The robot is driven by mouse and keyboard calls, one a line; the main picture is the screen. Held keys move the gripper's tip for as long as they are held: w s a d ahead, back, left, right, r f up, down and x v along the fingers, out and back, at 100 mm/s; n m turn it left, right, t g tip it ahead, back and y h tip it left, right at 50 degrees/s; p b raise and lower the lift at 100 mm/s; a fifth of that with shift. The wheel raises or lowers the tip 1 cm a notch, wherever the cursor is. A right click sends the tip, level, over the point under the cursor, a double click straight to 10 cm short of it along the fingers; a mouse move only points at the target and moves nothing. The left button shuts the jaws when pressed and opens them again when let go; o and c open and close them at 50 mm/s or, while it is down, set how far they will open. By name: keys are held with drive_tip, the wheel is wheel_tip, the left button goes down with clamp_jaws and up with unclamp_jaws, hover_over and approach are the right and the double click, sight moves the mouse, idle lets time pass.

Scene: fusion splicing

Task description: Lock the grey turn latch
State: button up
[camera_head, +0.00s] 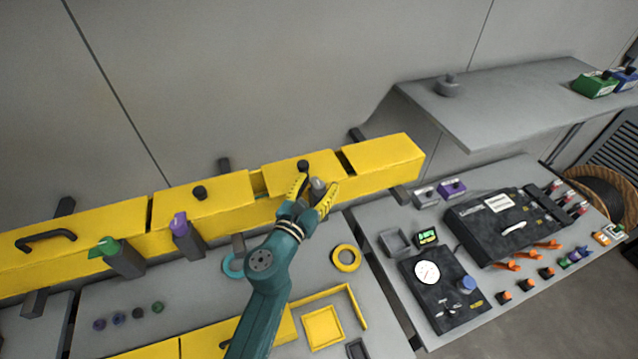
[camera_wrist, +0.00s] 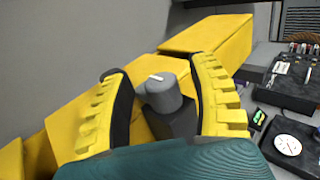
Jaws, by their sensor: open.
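The grey turn latch (camera_wrist: 163,93) is a round grey knob with a white mark on its top, seen between my fingers in the wrist view. In the head view the grey knob (camera_head: 318,185) shows at the front of the yellow duct, beside my fingers. My gripper (camera_head: 313,187) is open, with one yellow finger on each side of the latch. In the wrist view my gripper (camera_wrist: 168,100) shows a gap between the knob and the right finger. Whether the left finger touches the knob I cannot tell. The latch's lower part is partly hidden.
The long yellow duct (camera_head: 372,180) runs along the wall, with black knobs (camera_head: 303,165) on its lids. A yellow ring (camera_head: 346,258) lies on the bench. A black splicer (camera_head: 505,225) stands at right.

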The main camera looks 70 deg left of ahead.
drive_tip(key=shift+w+a, duration=0.15)
drive_tip(key=shift+w, duration=0.05)
clamp_jaws()
drive_tip(key=shift+y, duration=0.3)
drive_tip(key=n+g+y+b, duration=0.1)
drive_tip(key=n+g+y, duration=0.1)
drive_tip(key=g, duration=0.1)
drive_tip(key=shift+w+n, duration=0.1)
drive_tip(key=shift+n, duration=0.3)
drive_tip(key=shift+n+g+y+b, duration=0.3)
drive_tip(key=shift+n+g+y, duration=0.45)
drive_tip(key=shift+g, duration=0.45)
drive_tip(key=shift+n+g+y+b, duration=0.25)
drive_tip(key=shift+n+g+y, duration=0.3)
drive_tip(key=shift+n+g, duration=0.5)
